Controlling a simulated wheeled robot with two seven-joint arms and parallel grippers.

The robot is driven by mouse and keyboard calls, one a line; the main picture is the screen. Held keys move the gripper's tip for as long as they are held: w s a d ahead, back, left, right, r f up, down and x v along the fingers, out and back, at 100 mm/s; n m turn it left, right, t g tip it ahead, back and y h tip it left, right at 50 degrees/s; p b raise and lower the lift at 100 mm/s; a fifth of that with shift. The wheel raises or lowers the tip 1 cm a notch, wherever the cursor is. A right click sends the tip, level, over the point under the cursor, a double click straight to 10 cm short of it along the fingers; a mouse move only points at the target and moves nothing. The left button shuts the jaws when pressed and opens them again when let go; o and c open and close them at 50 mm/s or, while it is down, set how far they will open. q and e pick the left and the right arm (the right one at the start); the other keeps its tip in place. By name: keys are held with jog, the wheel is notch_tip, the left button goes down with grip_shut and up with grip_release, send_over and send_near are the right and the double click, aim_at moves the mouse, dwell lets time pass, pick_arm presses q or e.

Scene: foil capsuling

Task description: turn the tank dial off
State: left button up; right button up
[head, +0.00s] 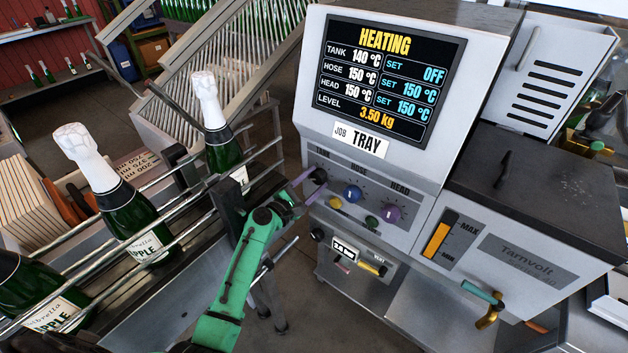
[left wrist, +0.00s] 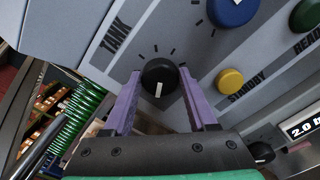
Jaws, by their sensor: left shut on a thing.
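The tank dial (head: 319,176) is a black knob under the TANK label on the machine's sloped panel. In the left wrist view the dial (left wrist: 158,77) has a white pointer mark aimed down the picture, toward the gripper's palm. My left gripper (head: 312,184) has purple fingers, one on each side of the dial, and is shut on it. The screen (head: 390,78) reads HEATING, with TANK at 140 °C and its SET at OFF. HOSE and HEAD both read 150 °C, set 150 °C. My right gripper is not in view.
Beside the tank dial are a blue hose dial (head: 352,194), a purple head dial (head: 390,214), a yellow button (head: 335,203) and a green button (head: 372,222). White-capped bottles (head: 118,208) stand between rails at the left. A gauge (head: 345,249) sits below the panel.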

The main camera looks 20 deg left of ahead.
pick_arm(q)
jog(key=o, duration=1.1)
jog(key=b+v, duration=0.2)
jog(key=v, duration=1.2)
jog(key=shift+s+b, duration=0.3)
jog(key=shift+b, duration=0.05)
jog(key=shift+f, duration=0.1)
